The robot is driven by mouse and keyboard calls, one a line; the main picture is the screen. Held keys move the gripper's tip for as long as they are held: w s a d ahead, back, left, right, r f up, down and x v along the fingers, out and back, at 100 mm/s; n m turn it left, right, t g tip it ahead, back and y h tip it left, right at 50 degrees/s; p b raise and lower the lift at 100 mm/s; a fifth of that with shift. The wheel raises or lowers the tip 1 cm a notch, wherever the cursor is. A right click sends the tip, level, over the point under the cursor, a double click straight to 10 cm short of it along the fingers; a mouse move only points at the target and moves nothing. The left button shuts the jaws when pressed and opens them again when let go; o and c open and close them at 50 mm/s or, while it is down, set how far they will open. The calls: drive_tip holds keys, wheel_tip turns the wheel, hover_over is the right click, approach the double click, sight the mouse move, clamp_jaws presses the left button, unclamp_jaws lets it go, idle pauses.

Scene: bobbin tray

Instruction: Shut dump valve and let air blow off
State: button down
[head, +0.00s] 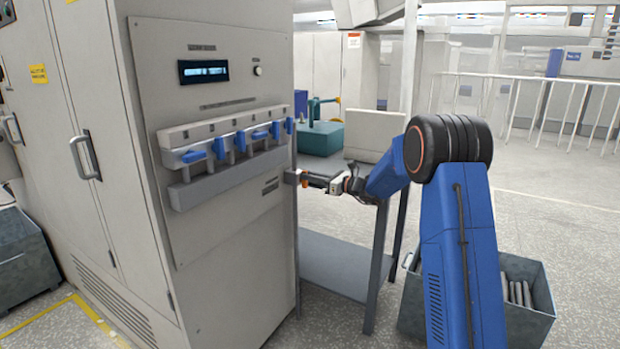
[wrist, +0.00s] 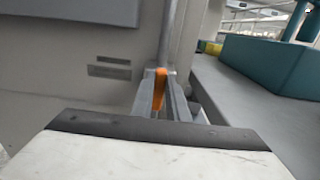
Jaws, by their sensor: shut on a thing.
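An orange handle (wrist: 159,91), apparently the dump valve's, stands at the foot of a vertical grey pipe (wrist: 168,35) beside the cabinet in the wrist view. My gripper (wrist: 160,84) is shut on it, with one finger on each side. In the head view, my gripper (head: 297,178) reaches left to the right edge of the tall grey cabinet (head: 225,275). The orange handle is too small there to make out clearly, and the valve body is mostly hidden by the fingers.
A grey stand (head: 345,262) sits behind my arm, with a teal box (head: 320,139) beyond. A grey bin (head: 535,325) stands at lower right.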

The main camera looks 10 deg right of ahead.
drive_tip(key=n, duration=0.4)
drive_tip(key=f+n, duration=0.1)
drive_tip(key=n, duration=0.4)
drive_tip(key=s+a+n, duration=0.1)
drive_tip(key=n, duration=0.3)
drive_tip(key=shift+s+f+n, duration=0.1)
drive_tip(key=shift+f+n, duration=0.05)
drive_tip(key=shift+n, duration=0.15)
drive_tip(key=shift+s+a+f+n, duration=0.1)
drive_tip(key=shift+f+n, duration=0.1)
drive_tip(key=shift+n, duration=0.85)
drive_tip(key=shift+f+n, duration=0.15)
drive_tip(key=shift+n, duration=0.9)
drive_tip(key=c, duration=1.7)
unclamp_jaws()
drive_tip(key=v, duration=1.7)
drive_tip(key=shift+s, duration=0.15)
